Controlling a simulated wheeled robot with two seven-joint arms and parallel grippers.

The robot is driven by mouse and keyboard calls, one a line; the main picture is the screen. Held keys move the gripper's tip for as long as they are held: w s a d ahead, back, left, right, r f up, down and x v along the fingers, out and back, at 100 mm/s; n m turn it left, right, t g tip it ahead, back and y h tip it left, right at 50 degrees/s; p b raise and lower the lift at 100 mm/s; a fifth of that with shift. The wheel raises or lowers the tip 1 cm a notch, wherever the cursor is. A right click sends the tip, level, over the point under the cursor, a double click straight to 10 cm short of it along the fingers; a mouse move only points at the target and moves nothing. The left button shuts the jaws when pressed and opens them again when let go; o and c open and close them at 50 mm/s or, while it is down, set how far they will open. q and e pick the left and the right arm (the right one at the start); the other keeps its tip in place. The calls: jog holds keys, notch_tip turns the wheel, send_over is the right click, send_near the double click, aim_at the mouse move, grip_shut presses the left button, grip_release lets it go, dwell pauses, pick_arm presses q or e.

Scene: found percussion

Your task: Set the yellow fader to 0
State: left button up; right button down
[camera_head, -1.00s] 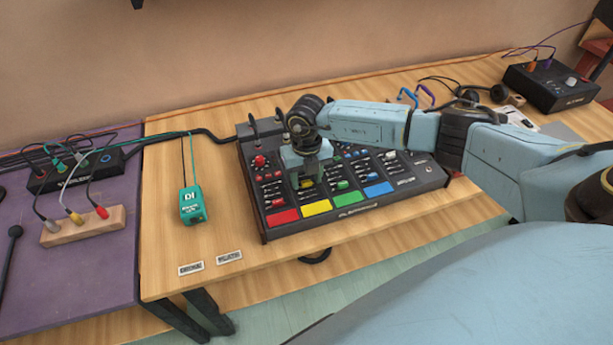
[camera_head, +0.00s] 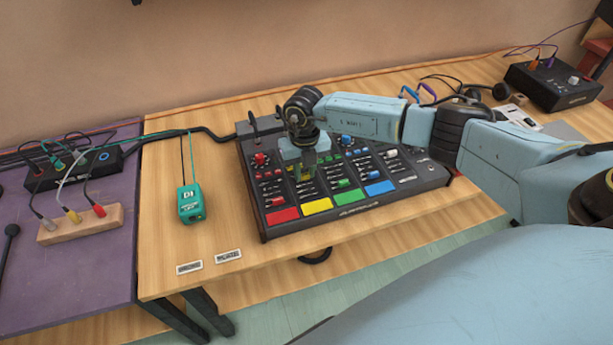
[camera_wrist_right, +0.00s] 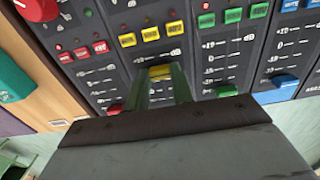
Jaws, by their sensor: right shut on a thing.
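The mixer (camera_head: 410,183) lies on the wooden table with red, yellow, green and blue channels. My right gripper (camera_head: 308,172) reaches down over the yellow channel, above the yellow pad (camera_head: 317,206). In the right wrist view the yellow fader cap (camera_wrist_right: 160,72) sits between the fingertips of my right gripper (camera_wrist_right: 162,80), which is shut on it. The cap is near the upper end of its scale, close to the +10 mark. The fingers hide part of the lower scale, so I cannot read the 0 mark beside it. My left gripper is not in view.
The red fader (camera_wrist_right: 115,108) and green fader (camera_wrist_right: 228,90) flank the yellow channel; the blue fader (camera_wrist_right: 284,80) is further right. A teal DI box (camera_head: 191,204) lies left of the mixer.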

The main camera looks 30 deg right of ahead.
aim_at(305, 174)
jog(key=c, duration=1.2)
grip_release()
notch_tip(305, 174, up, 14)
jog(key=shift+f, duration=0.25)
